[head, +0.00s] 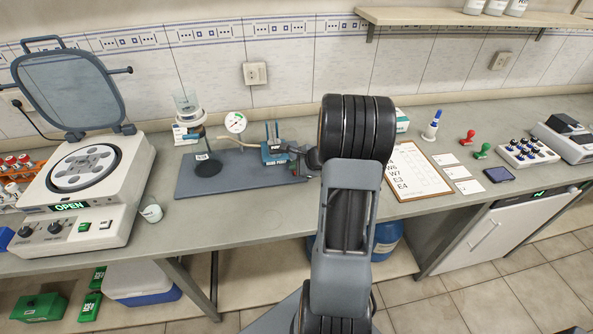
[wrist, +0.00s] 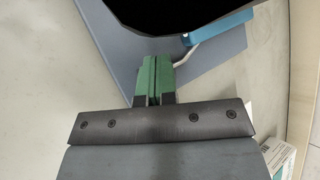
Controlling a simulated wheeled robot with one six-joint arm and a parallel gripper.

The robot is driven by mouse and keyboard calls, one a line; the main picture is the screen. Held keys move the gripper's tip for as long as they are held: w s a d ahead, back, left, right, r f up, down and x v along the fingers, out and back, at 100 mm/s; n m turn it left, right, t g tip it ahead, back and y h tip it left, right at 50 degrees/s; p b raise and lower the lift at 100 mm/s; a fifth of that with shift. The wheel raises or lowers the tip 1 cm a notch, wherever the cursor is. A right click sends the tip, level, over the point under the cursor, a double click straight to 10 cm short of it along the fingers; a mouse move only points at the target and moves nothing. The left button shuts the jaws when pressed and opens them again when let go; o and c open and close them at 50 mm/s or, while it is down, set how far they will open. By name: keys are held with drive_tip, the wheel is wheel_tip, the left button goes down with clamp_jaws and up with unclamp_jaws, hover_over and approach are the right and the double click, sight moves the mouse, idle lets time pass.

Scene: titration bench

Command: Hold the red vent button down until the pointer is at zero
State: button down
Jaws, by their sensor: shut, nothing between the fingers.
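The white round gauge (head: 235,122) stands at the back of the blue-grey mat (head: 225,180); its pointer is too small to read. To its right on the mat is the blue hand pump (head: 275,154). I cannot make out the red vent button in either view. My gripper, with green fingers (wrist: 153,62), is shut and empty in the wrist view, over the edge of the mat. A black shape (wrist: 150,12), a blue part (wrist: 222,27) and a thin pale rod (wrist: 184,56) lie beyond the fingertips. In the head view my arm hides part of the area right of the pump.
A glass vessel on a stand (head: 188,112) is left of the gauge. A centrifuge (head: 80,185) with its lid up stands at the far left. The front bench strip is mostly clear.

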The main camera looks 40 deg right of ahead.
drive_tip(key=shift+r+p, duration=0.45)
drive_tip(key=shift+r, duration=0.35)
drive_tip(key=shift+r+p, duration=1.9)
drive_tip(key=shift+r, duration=0.6)
